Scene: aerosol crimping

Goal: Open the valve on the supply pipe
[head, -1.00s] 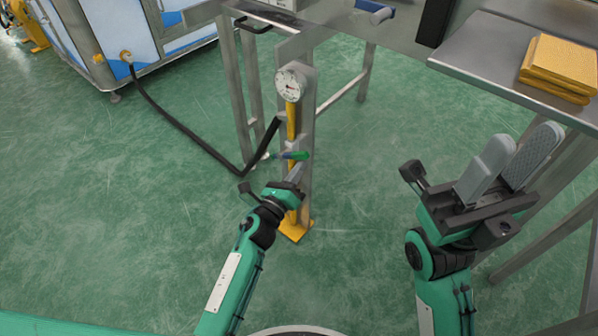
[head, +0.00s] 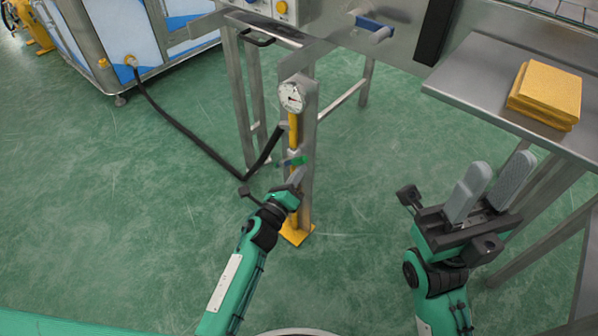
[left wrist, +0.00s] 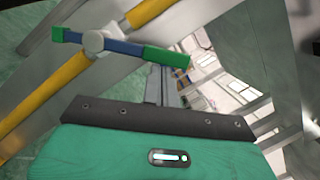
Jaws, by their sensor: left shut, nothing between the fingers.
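The supply pipe (head: 293,128) is yellow and runs down a grey post below a round gauge (head: 292,96). The valve handle (head: 298,160) is blue with green ends. In the left wrist view the handle (left wrist: 122,48) lies slantwise across the pipe (left wrist: 52,98), on a pale hub (left wrist: 93,41). My left gripper (head: 299,174) is shut and empty, its tips just below the handle's green end. In the left wrist view the fingers (left wrist: 165,76) reach up to that green end; I cannot tell whether they touch. My right gripper (head: 492,178) is open and empty at the right.
A black hose (head: 195,140) runs from the blue-and-white machine (head: 110,45) to the pipe. A steel table (head: 480,75) with yellow pads (head: 546,95) stands above my right gripper. The green floor (head: 110,200) is clear at the left.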

